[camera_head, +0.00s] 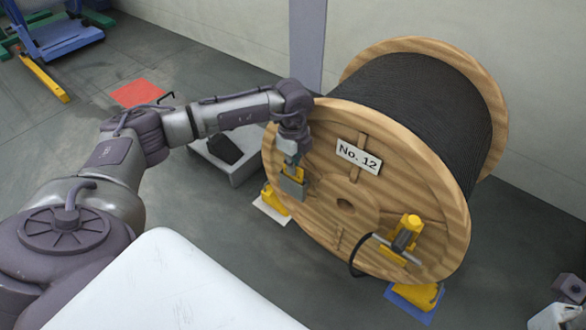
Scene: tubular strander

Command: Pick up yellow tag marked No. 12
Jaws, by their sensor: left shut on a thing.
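My left gripper (293,182) is in front of the left part of a large wooden cable reel's face. It is shut on a small yellow piece, which looks like the yellow tag (299,174). Most of the tag is hidden by the gripper, and no marking on it can be read. A white plate reading "No. 12" (358,156) is on the reel face, to the right of the gripper.
The wooden reel (325,222) carries black cable (420,105). A yellow device (406,236) with a black strap is at its lower right face. A grey box (228,160) stands behind my left arm. A red floor patch (137,92) and blue lift (62,40) are farther left.

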